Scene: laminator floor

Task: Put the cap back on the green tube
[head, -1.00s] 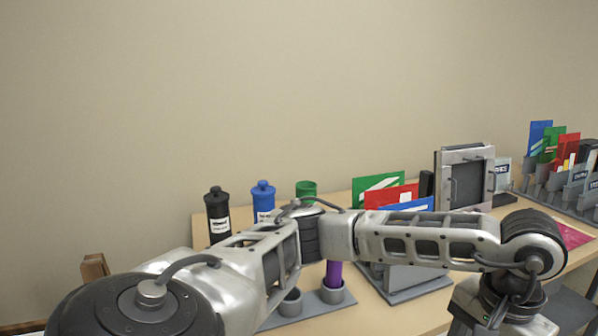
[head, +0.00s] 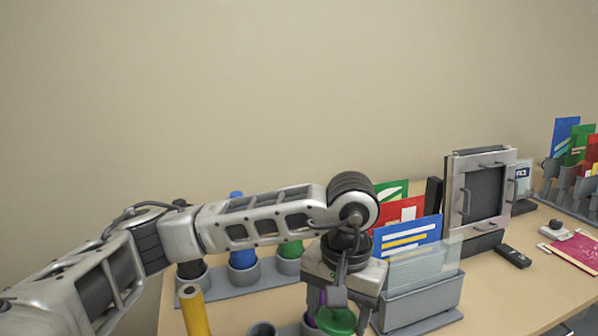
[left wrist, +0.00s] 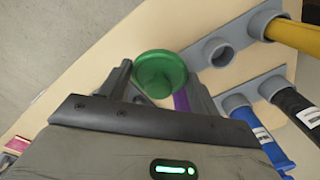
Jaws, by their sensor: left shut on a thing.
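My left gripper (head: 338,300) is shut on the green cap (head: 336,321). In the left wrist view the cap (left wrist: 160,73) is a round green disc between the two fingers. The green tube (head: 290,250) stands upright in the back rack, right of the blue tube (head: 243,258). My left forearm crosses in front of it and hides its top. The gripper is in front and to the right of the green tube, apart from it, near the purple tube (head: 311,298). My right gripper is not in view.
A black tube (head: 190,269) stands left of the blue one. A yellow tube (head: 195,312) and an empty cup (head: 262,330) are in the front rack. A grey card holder (head: 420,303) stands close right of my gripper. The laminator-like machine (head: 483,195) stands farther right.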

